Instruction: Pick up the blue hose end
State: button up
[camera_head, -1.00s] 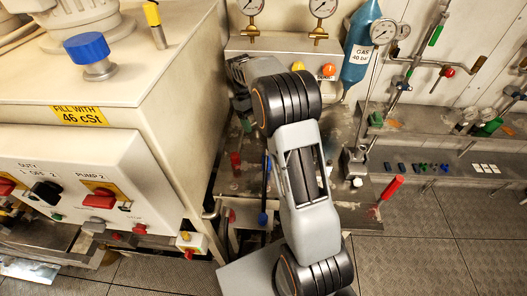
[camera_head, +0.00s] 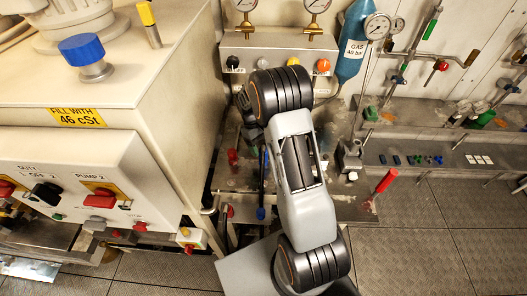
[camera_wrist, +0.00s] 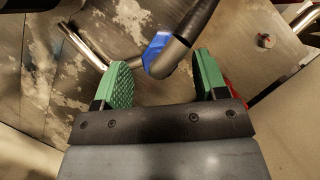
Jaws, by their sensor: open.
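The blue hose end (camera_wrist: 157,52) shows in the wrist view as a blue piece at the lower end of a dark hose (camera_wrist: 192,28). It lies between and slightly beyond the green pads of my gripper (camera_wrist: 163,74), which is open and empty. The dark hose partly covers the blue piece, and I see no clear contact with either pad. In the head view a blue tip (camera_head: 261,213) hangs on a dark hose just left of my arm; I cannot tell if it is the same one. My gripper's fingers are hidden there.
A worn metal bench (camera_head: 345,208) lies under my arm. A red handle (camera_head: 386,180) sticks up at its right. The gauge panel (camera_head: 275,50) and a blue gas bottle (camera_head: 352,50) stand behind. A large cream cabinet (camera_head: 130,110) closes off the left. Floor at right is clear.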

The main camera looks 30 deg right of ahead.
jog(key=shift+x, duration=0.9)
jog(key=c, duration=1.2)
